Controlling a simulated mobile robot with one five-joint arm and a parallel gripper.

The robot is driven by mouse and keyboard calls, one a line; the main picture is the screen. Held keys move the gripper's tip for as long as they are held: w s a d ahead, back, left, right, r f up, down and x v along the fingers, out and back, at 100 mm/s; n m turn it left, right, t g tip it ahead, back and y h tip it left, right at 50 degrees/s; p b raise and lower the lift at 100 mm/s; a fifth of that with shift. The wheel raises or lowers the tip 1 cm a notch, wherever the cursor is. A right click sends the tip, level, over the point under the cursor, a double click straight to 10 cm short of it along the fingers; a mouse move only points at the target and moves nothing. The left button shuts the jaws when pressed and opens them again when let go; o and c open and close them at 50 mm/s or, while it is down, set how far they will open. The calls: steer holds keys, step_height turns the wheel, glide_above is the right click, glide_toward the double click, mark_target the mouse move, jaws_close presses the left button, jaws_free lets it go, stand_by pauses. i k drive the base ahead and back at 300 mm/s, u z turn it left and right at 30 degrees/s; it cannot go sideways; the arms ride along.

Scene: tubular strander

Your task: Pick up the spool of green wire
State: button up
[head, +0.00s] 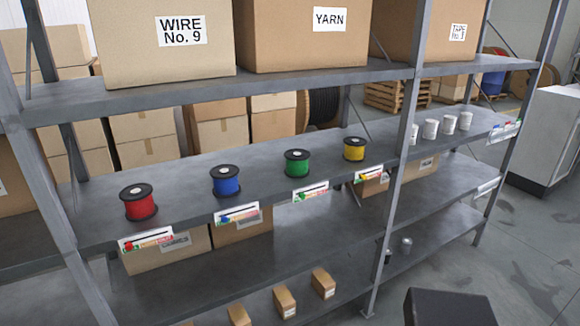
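The spool of green wire (297,163) stands upright on the middle shelf (258,182), with black flanges at top and bottom. It is third from the left in a row of spools. The blue spool (226,182) is to its left and the yellow spool (354,149) to its right, both apart from it. A label with a green mark (311,192) is on the shelf edge just in front of it. My gripper is not in view.
A red spool (139,202) stands at the row's left end. Large boxes, one marked WIRE No. 9 (164,42), sit on the upper shelf (250,88) above. A rack post (400,170) stands right of the yellow spool. White cans (430,129) are beyond it. A dark block (449,307) is at bottom right.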

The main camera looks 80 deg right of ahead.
mark_target(296, 160)
steer(key=u, duration=0.25)
steer(key=k, duration=0.55)
steer(key=z, duration=1.25)
steer(key=i, duration=0.5)
